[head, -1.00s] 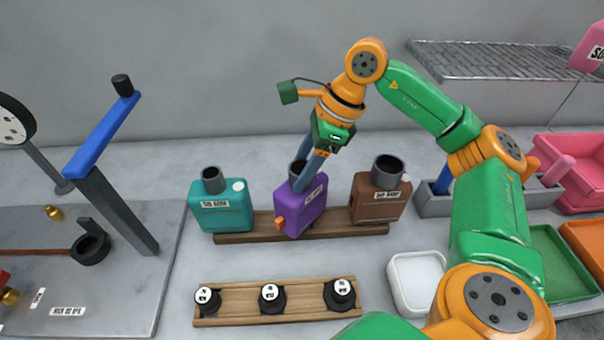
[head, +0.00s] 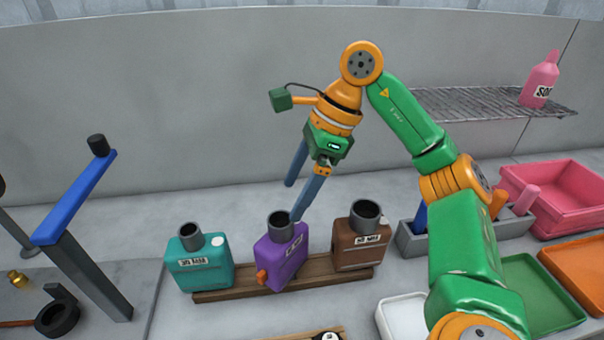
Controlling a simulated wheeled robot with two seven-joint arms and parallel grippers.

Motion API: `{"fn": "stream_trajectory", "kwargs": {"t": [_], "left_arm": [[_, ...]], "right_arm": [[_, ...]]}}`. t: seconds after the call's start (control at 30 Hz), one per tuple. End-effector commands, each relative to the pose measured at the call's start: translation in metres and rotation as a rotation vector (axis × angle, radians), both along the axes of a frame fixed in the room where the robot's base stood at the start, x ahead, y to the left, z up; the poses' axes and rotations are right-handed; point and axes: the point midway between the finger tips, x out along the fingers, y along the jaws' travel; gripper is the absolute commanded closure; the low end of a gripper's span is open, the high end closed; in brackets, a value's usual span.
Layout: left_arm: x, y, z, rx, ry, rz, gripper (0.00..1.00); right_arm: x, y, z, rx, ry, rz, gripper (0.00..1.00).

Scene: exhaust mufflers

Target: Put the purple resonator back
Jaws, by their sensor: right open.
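The purple resonator (head: 281,258) is a boxy can with a dark grey neck and an orange stub low on its left side. It sits on the wooden rack (head: 310,276), a little askew, between the teal resonator (head: 200,266) and the brown resonator (head: 361,242). My right gripper (head: 292,200) is open above it, its two blue fingers spread and pointing down. The nearer fingertip ends close to the purple resonator's neck; I cannot tell whether it touches. The gripper holds nothing. My left gripper is out of view.
A stand with a blue bar (head: 76,196) rises at the left. White (head: 385,318), green (head: 540,295) and orange (head: 580,262) trays and a pink bin (head: 565,205) lie at the right. A wire shelf (head: 470,103) with a pink soap bottle (head: 540,80) hangs behind.

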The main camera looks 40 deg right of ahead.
Motion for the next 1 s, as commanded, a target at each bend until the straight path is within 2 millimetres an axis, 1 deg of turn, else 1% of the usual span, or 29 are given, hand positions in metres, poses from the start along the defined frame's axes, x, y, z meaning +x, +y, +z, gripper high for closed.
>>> {"fn": "stream_trajectory", "kwargs": {"t": [0.03, 0.1, 0.13, 0.2, 0.7, 0.77, 0.9, 1.0], "left_arm": [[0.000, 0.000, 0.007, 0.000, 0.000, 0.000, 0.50], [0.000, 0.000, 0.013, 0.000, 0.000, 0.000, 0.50], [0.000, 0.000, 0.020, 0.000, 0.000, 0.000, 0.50], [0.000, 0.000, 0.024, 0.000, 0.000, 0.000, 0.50], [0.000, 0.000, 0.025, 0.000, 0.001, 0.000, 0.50], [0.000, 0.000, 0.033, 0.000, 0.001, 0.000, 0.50], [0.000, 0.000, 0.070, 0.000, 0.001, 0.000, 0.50], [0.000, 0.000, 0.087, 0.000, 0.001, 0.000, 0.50]], "right_arm": [[-0.002, -0.004, 0.016, 0.002, -0.005, 0.000, 0.10], [-0.005, -0.009, 0.030, 0.000, -0.004, 0.000, 0.10], [-0.006, -0.011, 0.037, -0.002, -0.001, -0.002, 0.10], [-0.008, -0.014, 0.043, -0.002, -0.001, -0.002, 0.10], [-0.009, -0.016, 0.044, -0.001, 0.000, 0.001, 0.10], [-0.009, -0.016, 0.052, -0.001, 0.000, 0.000, 0.10], [-0.009, -0.016, 0.090, -0.001, 0.000, 0.000, 0.10], [-0.009, -0.016, 0.106, -0.001, 0.001, 0.000, 0.10]]}}
